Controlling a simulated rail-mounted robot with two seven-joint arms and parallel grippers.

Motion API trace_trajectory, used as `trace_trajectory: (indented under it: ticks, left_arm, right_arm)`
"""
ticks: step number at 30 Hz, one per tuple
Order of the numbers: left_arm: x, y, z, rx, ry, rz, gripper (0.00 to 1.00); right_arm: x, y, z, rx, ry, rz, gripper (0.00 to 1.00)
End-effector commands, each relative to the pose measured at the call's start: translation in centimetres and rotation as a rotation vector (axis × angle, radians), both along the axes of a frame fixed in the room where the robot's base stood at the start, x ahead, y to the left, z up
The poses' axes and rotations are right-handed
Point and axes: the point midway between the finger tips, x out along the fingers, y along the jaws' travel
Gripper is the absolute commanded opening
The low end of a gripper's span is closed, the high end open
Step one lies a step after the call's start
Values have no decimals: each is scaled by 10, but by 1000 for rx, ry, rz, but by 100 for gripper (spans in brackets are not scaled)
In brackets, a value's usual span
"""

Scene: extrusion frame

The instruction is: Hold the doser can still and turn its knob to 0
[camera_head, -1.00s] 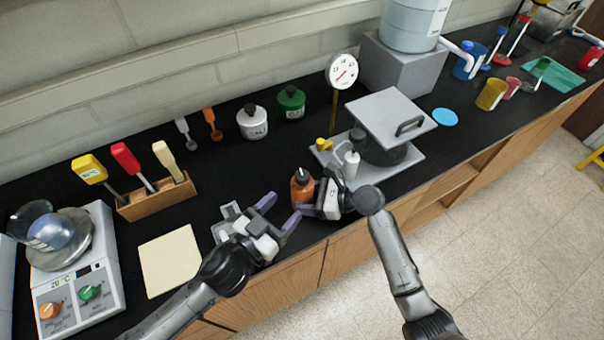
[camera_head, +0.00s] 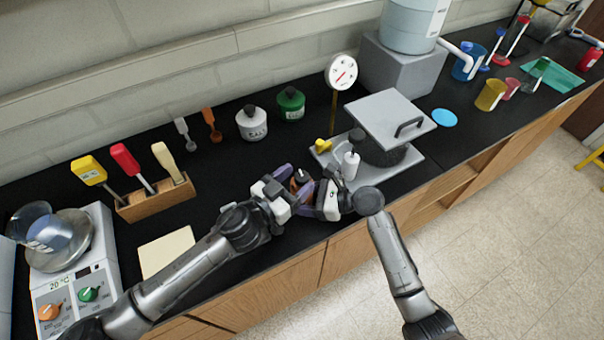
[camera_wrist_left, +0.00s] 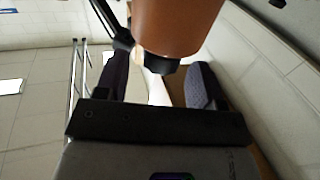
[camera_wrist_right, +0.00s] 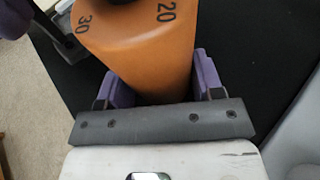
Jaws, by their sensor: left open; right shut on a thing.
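The doser can (camera_head: 296,186) is an orange-brown bottle near the counter's front edge, largely covered by my grippers in the head view. The right wrist view shows its orange body (camera_wrist_right: 140,45) with the numbers 30 and 20. My right gripper (camera_head: 310,191) is shut on the body from the right. My left gripper (camera_head: 297,182) is open at the can from the left. In the left wrist view, the black knob (camera_wrist_left: 162,65) lies between its spread fingers, with a gap on either side. The knob's setting cannot be read.
A cream pad (camera_head: 166,252) lies at the left. A wooden tool holder (camera_head: 155,200) stands behind it. White and green bottles stand at the back.

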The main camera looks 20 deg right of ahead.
Motion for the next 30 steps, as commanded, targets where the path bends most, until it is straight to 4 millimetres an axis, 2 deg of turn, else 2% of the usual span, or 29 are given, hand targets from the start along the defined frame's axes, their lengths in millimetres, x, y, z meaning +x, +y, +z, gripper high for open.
trace_trajectory:
  ticks: [6, 18, 30]
  left_arm:
    - [8, -17, 0, -1, 0, -1, 63]
    - [9, -21, 0, -1, 0, -1, 63]
    - [9, -21, 0, 0, 0, 0, 25]
  right_arm:
    - [0, 0, 0, 0, 0, 0, 48]
    - [0, 0, 0, 0, 0, 0, 48]
    - [0, 0, 0, 1, -1, 0, 48]
